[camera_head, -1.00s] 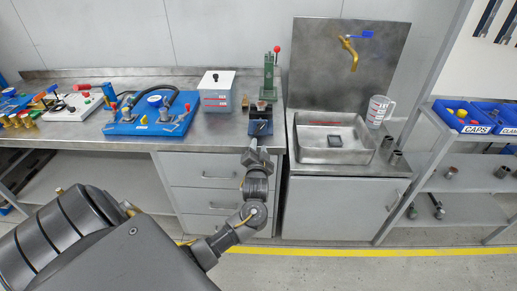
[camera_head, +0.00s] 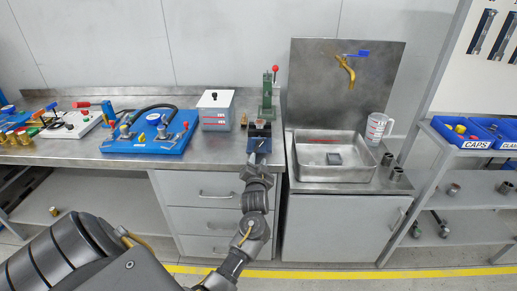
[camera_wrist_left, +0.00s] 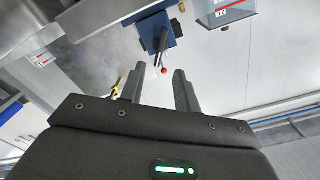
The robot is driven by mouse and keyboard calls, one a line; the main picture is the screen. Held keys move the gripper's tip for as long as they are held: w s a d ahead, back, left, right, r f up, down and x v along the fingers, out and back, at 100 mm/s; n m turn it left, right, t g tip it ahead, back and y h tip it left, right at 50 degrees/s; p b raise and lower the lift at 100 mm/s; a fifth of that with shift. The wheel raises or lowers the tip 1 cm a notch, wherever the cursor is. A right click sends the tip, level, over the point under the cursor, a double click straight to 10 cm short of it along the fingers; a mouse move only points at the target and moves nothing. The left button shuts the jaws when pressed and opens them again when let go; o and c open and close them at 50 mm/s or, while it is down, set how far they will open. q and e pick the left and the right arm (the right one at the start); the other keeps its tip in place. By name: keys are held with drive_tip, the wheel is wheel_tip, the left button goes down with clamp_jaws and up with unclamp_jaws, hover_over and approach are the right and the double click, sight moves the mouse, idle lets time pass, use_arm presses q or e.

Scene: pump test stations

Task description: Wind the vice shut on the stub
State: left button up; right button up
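The small blue vice (camera_head: 259,131) sits at the front edge of the steel bench in the head view. My left gripper (camera_head: 256,160) is just in front of the vice. In the left wrist view its fingers (camera_wrist_left: 158,84) are apart with nothing between them, and the knob shows just beyond the gap. I cannot clearly make out the stub in the jaws. My right gripper is out of view.
A green press (camera_head: 268,96) stands behind the vice, and a white-lidded container (camera_head: 215,112) to its left. A blue pump board (camera_head: 150,141) lies further left. A steel sink (camera_head: 336,172) is to the right. Drawers (camera_head: 205,190) are below the bench.

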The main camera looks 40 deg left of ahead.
sight(259, 147)
use_arm(q)
drive_tip(key=x, duration=0.9)
drive_tip(key=shift+s+p, duration=0.1)
drive_tip(key=shift+p, duration=0.2)
drive_tip(key=shift+c, duration=0.3)
clamp_jaws()
drive_tip(key=shift+r+m+p, duration=0.15)
drive_tip(key=shift+m+p, duration=0.25)
drive_tip(key=shift+p, duration=0.15)
drive_tip(key=shift+m, duration=0.3)
drive_tip(key=shift+f, duration=0.2)
drive_tip(key=shift+o, duration=0.3)
unclamp_jaws()
